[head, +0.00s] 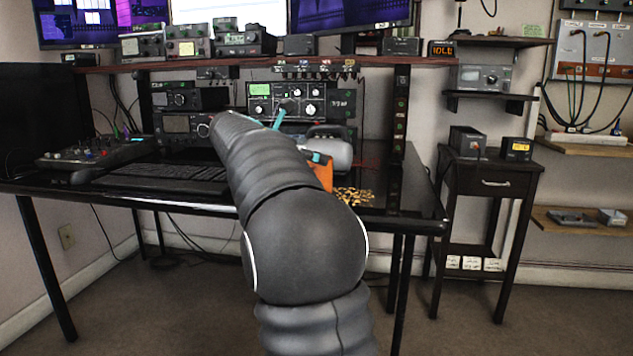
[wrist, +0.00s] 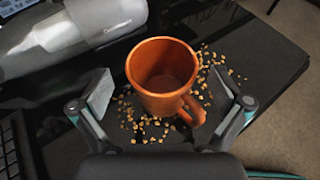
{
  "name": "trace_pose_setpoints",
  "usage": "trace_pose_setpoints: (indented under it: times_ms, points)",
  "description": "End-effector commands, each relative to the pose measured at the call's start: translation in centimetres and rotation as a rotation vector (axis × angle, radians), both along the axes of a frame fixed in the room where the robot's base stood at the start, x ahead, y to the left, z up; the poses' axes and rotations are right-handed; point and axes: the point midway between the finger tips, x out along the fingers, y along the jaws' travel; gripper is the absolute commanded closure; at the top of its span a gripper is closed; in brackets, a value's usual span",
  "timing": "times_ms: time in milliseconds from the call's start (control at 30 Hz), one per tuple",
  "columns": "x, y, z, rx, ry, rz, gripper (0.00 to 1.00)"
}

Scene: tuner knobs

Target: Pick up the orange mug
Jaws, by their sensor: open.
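The orange mug (wrist: 162,98) stands upright on the black desk (wrist: 270,62) in the wrist view, with its handle toward the lower right. Its inside looks empty. My gripper (wrist: 166,92) is open, with one pad left of the mug and one right of it, both apart from it. In the head view only a part of the orange mug (head: 321,174) shows, because my arm covers the rest. One teal finger part of my gripper (head: 316,157) shows close by the mug there.
Small tan crumbs (wrist: 150,128) lie scattered around the mug. A grey and white cylindrical device (wrist: 75,32) lies behind it to the left. A keyboard (head: 165,177) is left of my arm, and radio units (head: 287,100) stand at the back. The desk's right edge is near.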

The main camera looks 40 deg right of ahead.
Motion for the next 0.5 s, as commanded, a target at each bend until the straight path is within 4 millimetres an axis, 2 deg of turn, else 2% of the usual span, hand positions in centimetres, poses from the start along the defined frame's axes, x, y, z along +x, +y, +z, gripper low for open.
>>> trace_pose_setpoints:
  times_ms: [267, 400, 500]
  points:
    - [0.1, -2.8, -2.0, 0.001, 0.002, -0.002, 0.00]
    - [0.3, -4.2, -2.4, 0.000, 0.000, -0.001, 0.00]
    - [0.4, -4.4, -2.4, 0.000, 0.000, 0.000, 0.00]
